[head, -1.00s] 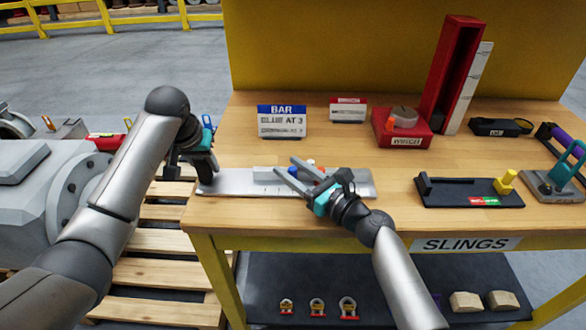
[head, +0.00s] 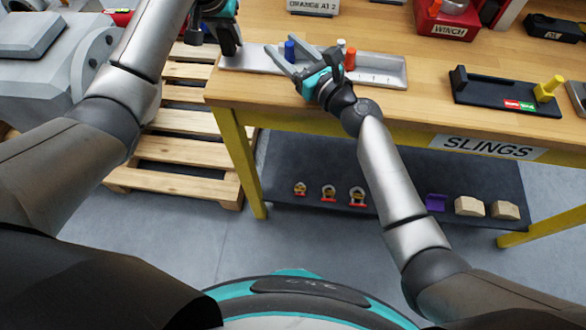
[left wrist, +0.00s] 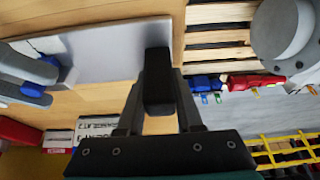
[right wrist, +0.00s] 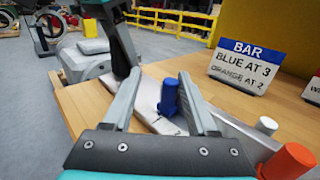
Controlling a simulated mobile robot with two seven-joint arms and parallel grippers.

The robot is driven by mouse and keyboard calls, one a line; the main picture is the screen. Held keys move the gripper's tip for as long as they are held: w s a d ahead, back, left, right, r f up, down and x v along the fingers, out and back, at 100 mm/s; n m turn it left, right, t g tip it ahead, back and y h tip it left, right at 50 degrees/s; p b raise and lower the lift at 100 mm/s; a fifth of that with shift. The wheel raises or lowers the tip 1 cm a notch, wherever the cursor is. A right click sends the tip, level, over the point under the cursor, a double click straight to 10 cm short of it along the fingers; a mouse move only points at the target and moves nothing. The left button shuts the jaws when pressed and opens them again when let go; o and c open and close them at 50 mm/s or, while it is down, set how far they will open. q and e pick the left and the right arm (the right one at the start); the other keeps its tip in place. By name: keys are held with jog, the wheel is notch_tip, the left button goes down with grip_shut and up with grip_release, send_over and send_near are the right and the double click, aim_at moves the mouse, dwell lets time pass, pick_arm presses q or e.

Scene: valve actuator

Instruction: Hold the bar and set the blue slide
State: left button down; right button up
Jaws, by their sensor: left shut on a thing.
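The grey metal bar (head: 385,72) lies along the table's front edge. Its blue slide (head: 290,51) stands upright left of a white peg (head: 341,44) and an orange slide (head: 350,60). My left gripper (head: 229,50) is shut on the black grip (left wrist: 157,75) at the bar's left end. My right gripper (head: 280,50) is open, with its fingers reaching toward the blue slide. In the right wrist view the blue slide (right wrist: 170,98) appears between the spread fingers; I cannot tell whether they touch it.
A sign (right wrist: 245,68) reads "BAR, BLUE AT 3, ORANGE AT 2". A black tray with a yellow knob (head: 549,88) and a red winch box (head: 448,20) stand to the right. A wooden pallet (head: 180,140) lies on the floor at left, beside a grey machine (head: 60,70).

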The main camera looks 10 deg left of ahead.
jog(key=v, duration=1)
jog(key=shift+a, duration=0.1)
jog(key=s+a+n+g+y, duration=0.1)
jog(key=s+a+f+n+g, duration=0.1)
jog(key=a+g, duration=0.1)
jog(key=s+a+f+n+g+y, duration=0.1)
jog(key=a, duration=0.1)
jog(key=shift+s+a+g+y, duration=0.15)
jog(key=shift+s+g+y, duration=0.15)
jog(key=s+a+f+n+g+y, duration=0.1)
jog(key=s+a+f+n+g, duration=0.2)
jog(key=s+n+g, duration=0.15)
jog(key=s+d+f+n+h, duration=0.1)
jog(key=d+f+h, duration=0.1)
jog(key=f, duration=0.6)
jog(key=s+d+f+n+h, duration=0.2)
jog(key=d+f+h, duration=0.1)
jog(key=f, duration=0.6)
jog(key=shift+f+g, duration=0.15)
jog(key=shift+g, duration=0.3)
jog(key=shift+d, duration=0.1)
